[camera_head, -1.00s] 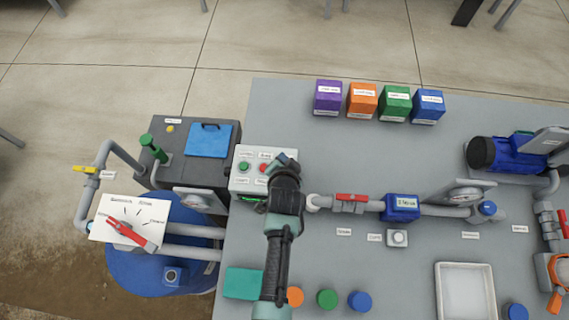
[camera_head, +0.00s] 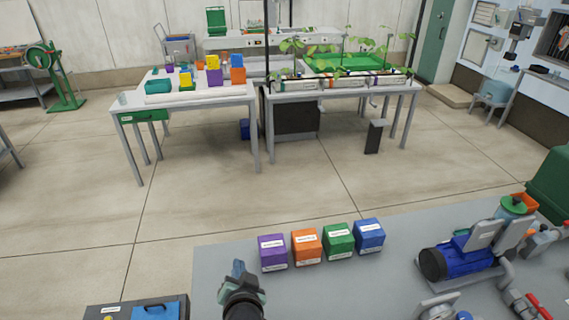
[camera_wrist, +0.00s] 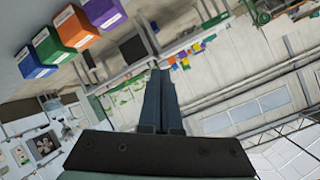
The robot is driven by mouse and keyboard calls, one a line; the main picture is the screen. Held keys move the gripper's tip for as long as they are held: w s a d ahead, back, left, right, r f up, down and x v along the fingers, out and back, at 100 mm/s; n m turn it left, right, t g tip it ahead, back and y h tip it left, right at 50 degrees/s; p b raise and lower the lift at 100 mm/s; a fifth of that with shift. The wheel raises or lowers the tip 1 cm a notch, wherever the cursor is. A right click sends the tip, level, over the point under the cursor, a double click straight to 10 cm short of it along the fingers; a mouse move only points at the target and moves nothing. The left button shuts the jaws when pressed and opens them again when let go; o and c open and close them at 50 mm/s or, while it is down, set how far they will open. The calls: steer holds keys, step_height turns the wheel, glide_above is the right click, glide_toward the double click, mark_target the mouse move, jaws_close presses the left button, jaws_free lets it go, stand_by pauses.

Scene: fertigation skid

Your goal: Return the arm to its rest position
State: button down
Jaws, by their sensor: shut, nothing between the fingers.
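My gripper (camera_head: 238,270) shows at the bottom of the head view, above the left part of the grey skid table (camera_head: 215,262). It is raised and apart from everything around it. In the wrist view the two fingers of my gripper (camera_wrist: 160,85) lie side by side, closed, with nothing between them. The wrist camera looks out across the room, tilted. Most of my arm is below the head view's lower edge.
Purple (camera_head: 273,253), orange (camera_head: 306,246), green (camera_head: 338,240) and blue (camera_head: 369,236) boxes stand right of my gripper. A blue pump (camera_head: 460,257) is farther right. A dark box with a blue lid (camera_head: 155,310) is lower left. Open floor lies beyond the table.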

steer(key=d+r+n+t+b, duration=0.1)
steer(key=d+r+t+b, duration=0.2)
steer(key=r, duration=1.3)
steer(key=d+r+n+t, duration=0.15)
steer(key=r+t, duration=0.35)
steer(key=r, duration=1.1)
steer(key=s+d+r+n+t+h+b, duration=0.1)
steer(key=s+d+r+t, duration=0.2)
steer(key=s+r, duration=0.5)
steer(key=s+d+r+n+t+h+b, duration=0.1)
steer(key=s+r+t, duration=0.3)
steer(key=s+r, duration=0.4)
step_height(320, 180, up, 5)
steer(key=shift+s+d+f+h+b, duration=0.2)
steer(key=shift+d+h+b, duration=0.3)
steer(key=shift+d, duration=0.4)
